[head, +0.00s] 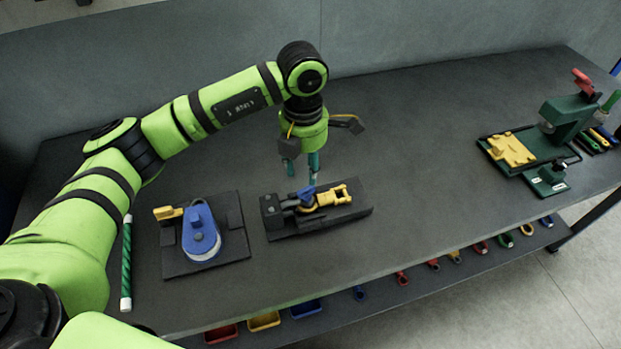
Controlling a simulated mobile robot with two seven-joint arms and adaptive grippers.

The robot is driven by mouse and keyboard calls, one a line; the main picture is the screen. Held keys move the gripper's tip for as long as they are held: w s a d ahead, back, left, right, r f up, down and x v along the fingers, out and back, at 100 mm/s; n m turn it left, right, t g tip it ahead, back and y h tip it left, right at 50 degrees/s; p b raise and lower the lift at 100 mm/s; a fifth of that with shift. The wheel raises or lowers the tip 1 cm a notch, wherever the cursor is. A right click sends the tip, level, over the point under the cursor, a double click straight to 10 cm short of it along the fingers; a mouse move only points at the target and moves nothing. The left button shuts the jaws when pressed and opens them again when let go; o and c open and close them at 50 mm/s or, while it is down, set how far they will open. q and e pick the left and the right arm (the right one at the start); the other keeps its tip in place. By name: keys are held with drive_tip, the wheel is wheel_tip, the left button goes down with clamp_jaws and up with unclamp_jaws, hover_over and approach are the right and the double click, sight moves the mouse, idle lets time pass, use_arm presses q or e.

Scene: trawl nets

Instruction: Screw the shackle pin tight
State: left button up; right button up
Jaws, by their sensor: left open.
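A yellow shackle (327,197) lies in a black holder block (343,213) at the middle of the bench. A small blue piece (307,195), which may be the head of the shackle pin, stands at the shackle's left end. How far the pin is screwed in cannot be made out. My left gripper (302,170) points down just above and behind the blue piece. Its teal fingers are open, with nothing visible between them. A gap between fingertips and blue piece is hard to judge. My right gripper is not in view.
A blue block with a yellow part (201,235) sits on a black plate to the left. A green-and-white rod (127,262) lies further left. A green press-like device (570,120) stands at the right. Colored bins and shackles sit below the front edge. The bench behind the holder is clear.

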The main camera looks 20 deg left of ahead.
sight(306, 192)
use_arm(q)
wheel_tip(306, 192, down, 5)
drive_tip(key=shift+r+p, duration=0.1)
drive_tip(key=shift+p, duration=0.95)
drive_tip(key=shift+f, duration=0.8)
clamp_jaws()
